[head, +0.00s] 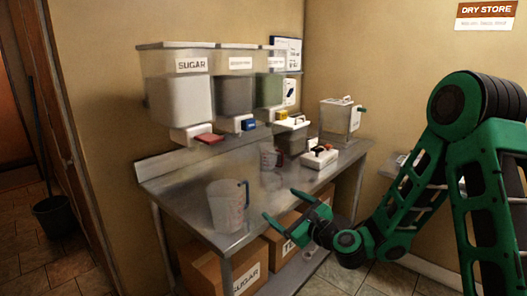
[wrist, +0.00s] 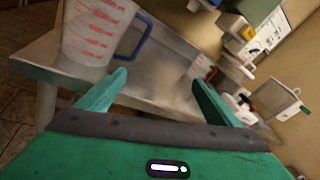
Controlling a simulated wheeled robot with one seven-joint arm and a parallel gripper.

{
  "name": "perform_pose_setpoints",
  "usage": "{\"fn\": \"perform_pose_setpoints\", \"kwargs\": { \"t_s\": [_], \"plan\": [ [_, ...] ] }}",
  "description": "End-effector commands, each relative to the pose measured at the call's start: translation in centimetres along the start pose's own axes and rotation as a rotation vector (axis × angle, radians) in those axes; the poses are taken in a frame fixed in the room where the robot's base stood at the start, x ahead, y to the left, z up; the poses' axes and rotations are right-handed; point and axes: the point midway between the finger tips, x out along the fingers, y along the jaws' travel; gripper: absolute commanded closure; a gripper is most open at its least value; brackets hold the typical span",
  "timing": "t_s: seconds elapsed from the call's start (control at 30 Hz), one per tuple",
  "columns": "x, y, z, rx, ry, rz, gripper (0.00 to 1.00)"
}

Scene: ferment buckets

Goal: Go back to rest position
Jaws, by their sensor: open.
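My green gripper (head: 298,209) is open and empty near the front edge of the steel table. Its two fingers (wrist: 158,95) stand apart in the wrist view with nothing between them. A clear measuring jug (head: 227,207) with a blue handle and red markings stands upright on the table, left of my gripper and apart from it. The jug also shows at the top left of the wrist view (wrist: 92,30).
The steel table (head: 180,184) has cardboard boxes (head: 225,273) beneath it. Wall dispensers (head: 180,97) hang above. A second jug (head: 269,156), a red-and-white device (head: 319,157) and a clear bin (head: 340,120) stand farther back. A dark bucket (head: 53,215) is at left.

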Motion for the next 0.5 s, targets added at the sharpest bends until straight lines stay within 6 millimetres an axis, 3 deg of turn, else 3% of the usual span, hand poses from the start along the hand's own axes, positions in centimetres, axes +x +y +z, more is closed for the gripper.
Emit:
{"fn": "perform_pose_setpoints", "kwargs": {
  "t_s": [0.27,0.5],
  "plan": [
    [-3.5,0.2,-0.9,-0.517,0.088,0.209,0.15],
    [-10.9,-2.3,-5.1,-1.027,0.263,0.490,0.15]
  ]
}}
